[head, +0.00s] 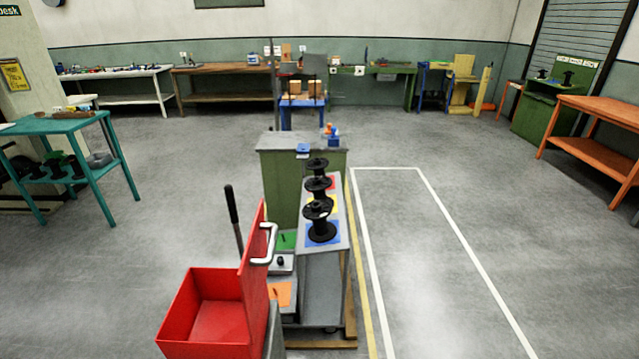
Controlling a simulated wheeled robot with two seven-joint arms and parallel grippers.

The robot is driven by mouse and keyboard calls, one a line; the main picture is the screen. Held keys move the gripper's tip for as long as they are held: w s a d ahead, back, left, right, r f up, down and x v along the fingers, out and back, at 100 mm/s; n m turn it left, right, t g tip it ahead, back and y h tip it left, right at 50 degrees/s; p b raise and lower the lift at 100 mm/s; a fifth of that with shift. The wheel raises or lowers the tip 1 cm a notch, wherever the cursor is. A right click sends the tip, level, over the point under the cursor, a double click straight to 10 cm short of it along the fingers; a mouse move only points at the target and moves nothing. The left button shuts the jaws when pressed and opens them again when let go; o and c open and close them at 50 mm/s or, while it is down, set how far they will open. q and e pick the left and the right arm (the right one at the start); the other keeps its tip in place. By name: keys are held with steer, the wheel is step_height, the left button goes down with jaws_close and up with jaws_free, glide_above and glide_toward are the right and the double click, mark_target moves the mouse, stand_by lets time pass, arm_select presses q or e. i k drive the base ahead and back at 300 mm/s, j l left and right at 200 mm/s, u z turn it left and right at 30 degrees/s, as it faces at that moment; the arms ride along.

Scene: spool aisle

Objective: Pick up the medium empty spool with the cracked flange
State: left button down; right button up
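Several black empty spools (321,222) stand upright in a row on a narrow grey-topped bench (341,238) ahead of me. The nearest stands on a blue square; the ones behind it (318,184) stand near yellow and red squares and partly overlap in view. More black spools (567,79) stand on a green bench at the far right, and dark spool-like shapes (53,163) lie on the lower shelf of a teal table at left. At this distance I cannot tell which spool is medium or has a cracked flange. Neither of my grippers is in view.
A red open bin (208,306) with a tall red panel and a white handle stands close in front. A grey-topped green cabinet (290,142) is behind the row. Floor at right, with a white-lined lane (430,250), is clear. An orange table (600,112) stands far right.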

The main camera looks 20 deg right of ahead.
mark_target(318, 212)
steer(key=i+l+u, duration=0.25)
steer(key=i+l, duration=0.25)
steer(key=l, duration=0.15)
steer(key=i+l+u, duration=0.15)
steer(key=l, duration=0.2)
steer(key=i+l+u, duration=0.1)
steer(key=i+l, duration=0.15)
steer(key=l, duration=0.15)
steer(key=i+l+u, duration=0.15)
steer(key=l, duration=0.25)
